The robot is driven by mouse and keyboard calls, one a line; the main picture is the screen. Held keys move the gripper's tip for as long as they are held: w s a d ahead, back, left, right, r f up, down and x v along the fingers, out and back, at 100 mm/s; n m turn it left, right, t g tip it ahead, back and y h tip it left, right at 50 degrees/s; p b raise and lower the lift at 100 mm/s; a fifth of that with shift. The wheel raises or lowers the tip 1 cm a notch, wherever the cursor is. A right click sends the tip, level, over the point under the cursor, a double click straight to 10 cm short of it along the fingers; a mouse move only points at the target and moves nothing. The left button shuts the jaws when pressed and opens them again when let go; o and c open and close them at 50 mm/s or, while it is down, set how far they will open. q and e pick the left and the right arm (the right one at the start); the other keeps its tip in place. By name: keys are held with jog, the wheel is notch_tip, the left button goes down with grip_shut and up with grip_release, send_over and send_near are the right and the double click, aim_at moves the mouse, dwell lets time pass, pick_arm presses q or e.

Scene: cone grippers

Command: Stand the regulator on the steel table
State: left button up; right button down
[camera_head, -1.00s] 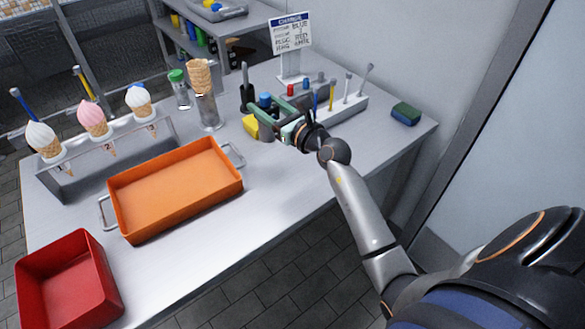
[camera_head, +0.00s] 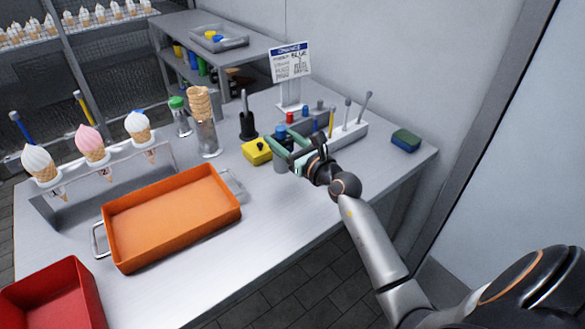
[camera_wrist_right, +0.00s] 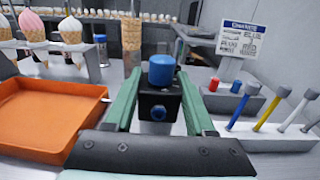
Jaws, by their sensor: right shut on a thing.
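The regulator (camera_head: 281,131) has a blue knob on top, a black body and a grey lower part. In the right wrist view the regulator (camera_wrist_right: 159,100) stands upright between my green fingers, with a blue round part facing the camera. My right gripper (camera_head: 284,144) is shut on its body. The regulator is over the back part of the steel table (camera_head: 215,260). I cannot tell whether its base touches the top. My left gripper is out of view.
A yellow box (camera_head: 257,151) and a black upright tool (camera_head: 247,122) stand just left of the regulator. A tool rack (camera_head: 350,134) and sign (camera_head: 290,62) are behind and right. An orange tray (camera_head: 170,217) is left. Table is clear in front.

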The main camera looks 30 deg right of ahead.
aim_at(290, 150)
jog(key=shift+s+d+f+b, duration=0.2)
jog(key=shift+s+f, duration=0.25)
jog(key=shift+f, duration=0.2)
jog(key=shift+s+d+f+b, duration=0.2)
jog(key=shift+s+f, duration=0.25)
jog(key=shift+f, duration=0.15)
jog(key=f, duration=0.1)
jog(key=f+b, duration=0.1)
jog(key=f, duration=0.1)
jog(key=s+f+b, duration=0.1)
jog(key=shift+d+f, duration=0.25)
jog(key=shift+r, duration=0.15)
jog(key=c, duration=0.7)
grip_release()
jog(key=shift+f, duration=0.25)
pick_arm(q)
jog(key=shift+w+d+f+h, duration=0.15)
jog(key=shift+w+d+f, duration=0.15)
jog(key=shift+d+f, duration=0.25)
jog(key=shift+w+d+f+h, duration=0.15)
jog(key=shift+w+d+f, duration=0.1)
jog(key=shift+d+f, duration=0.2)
pick_arm(e)
jog(key=o, duration=0.5)
jog(key=shift+c, duration=0.2)
jog(key=shift+r, duration=0.1)
